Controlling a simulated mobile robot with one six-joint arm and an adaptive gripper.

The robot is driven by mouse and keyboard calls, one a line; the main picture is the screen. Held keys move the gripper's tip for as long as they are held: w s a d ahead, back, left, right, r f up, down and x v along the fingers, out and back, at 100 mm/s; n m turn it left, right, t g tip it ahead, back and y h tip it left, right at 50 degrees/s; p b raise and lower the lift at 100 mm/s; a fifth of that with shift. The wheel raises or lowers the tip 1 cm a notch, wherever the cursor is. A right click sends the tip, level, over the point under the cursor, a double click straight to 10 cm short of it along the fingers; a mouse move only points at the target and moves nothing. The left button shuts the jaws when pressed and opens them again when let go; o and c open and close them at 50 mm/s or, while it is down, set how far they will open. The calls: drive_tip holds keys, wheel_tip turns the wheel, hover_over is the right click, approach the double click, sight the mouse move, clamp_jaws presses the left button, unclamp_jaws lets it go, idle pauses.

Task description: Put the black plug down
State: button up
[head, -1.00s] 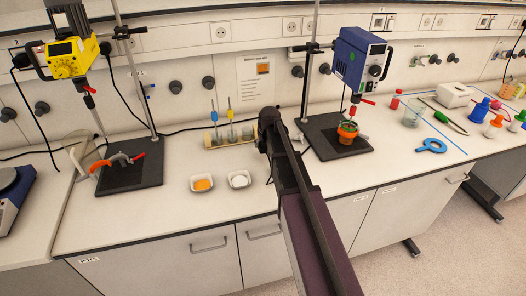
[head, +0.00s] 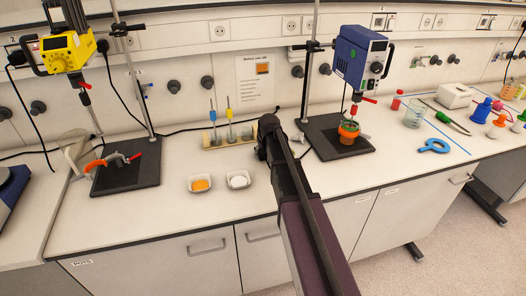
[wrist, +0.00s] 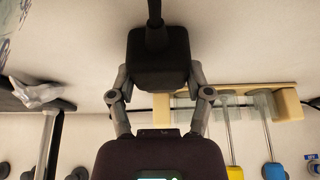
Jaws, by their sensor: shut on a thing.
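In the wrist view, the black plug (wrist: 158,50) is a dark block with a cable leading off at the top. My gripper (wrist: 158,78) has its two fingers closed on the plug's sides. The plug shows above the pale bench top, but I cannot tell whether it touches it. In the head view, my arm reaches over the bench, its end near the back, just right of the tube rack (head: 229,138). The plug and fingers cannot be made out there.
Two white dishes (head: 238,180) sit on the bench left of my arm. A blue overhead stirrer (head: 361,55) stands right, with an orange pot (head: 348,132) on its base. A yellow stirrer (head: 65,52) stands left. The front strip of the bench is mostly clear.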

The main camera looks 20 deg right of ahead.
drive_tip(key=o, duration=1.2)
drive_tip(key=shift+r, duration=0.1)
drive_tip(key=p+v, duration=1.1)
drive_tip(key=v, duration=0.1)
idle(0.6)
drive_tip(key=s+a+g, duration=0.1)
drive_tip(key=s+a, duration=0.1)
drive_tip(key=s, duration=0.6)
drive_tip(key=s+a+f+g, duration=0.1)
drive_tip(key=s+a+g, duration=0.1)
drive_tip(key=s, duration=0.5)
drive_tip(key=s+a+g, duration=0.1)
drive_tip(key=s+a, duration=0.2)
drive_tip(key=s, duration=0.5)
drive_tip(key=shift+s+a+f+g, duration=0.2)
drive_tip(key=shift+s+a+g, duration=0.05)
drive_tip(key=shift+s+g, duration=0.05)
